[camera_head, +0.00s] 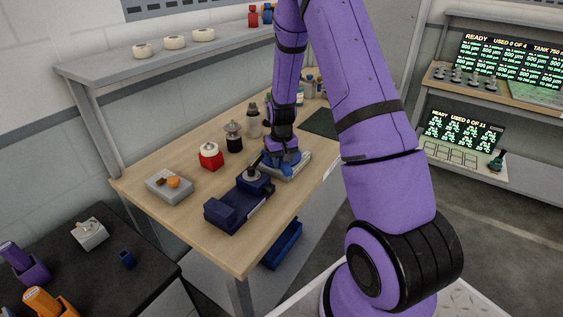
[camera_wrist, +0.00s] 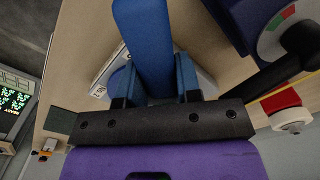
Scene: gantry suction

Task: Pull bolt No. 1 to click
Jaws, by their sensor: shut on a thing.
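My gripper (camera_head: 284,157) is low over the wooden workbench, at a grey and blue device (camera_head: 296,166). In the wrist view my gripper (camera_wrist: 156,82) has its two blue fingers on either side of a long blue bar (camera_wrist: 145,35) and is shut on it. The bar runs up out of the picture, and its far end is hidden. No number shows on it, so I cannot tell whether it is bolt No. 1. A dark blue machine (camera_head: 235,209) with a black lever stands just in front of the device.
On the bench (camera_head: 139,179) stand a grey box with an orange knob (camera_head: 172,184), a red and white item (camera_head: 210,156) and a black-based container (camera_head: 233,137). A dark mat (camera_head: 321,123) lies behind my gripper. A blue bin (camera_head: 281,243) sits below. The bench's front left corner is clear.

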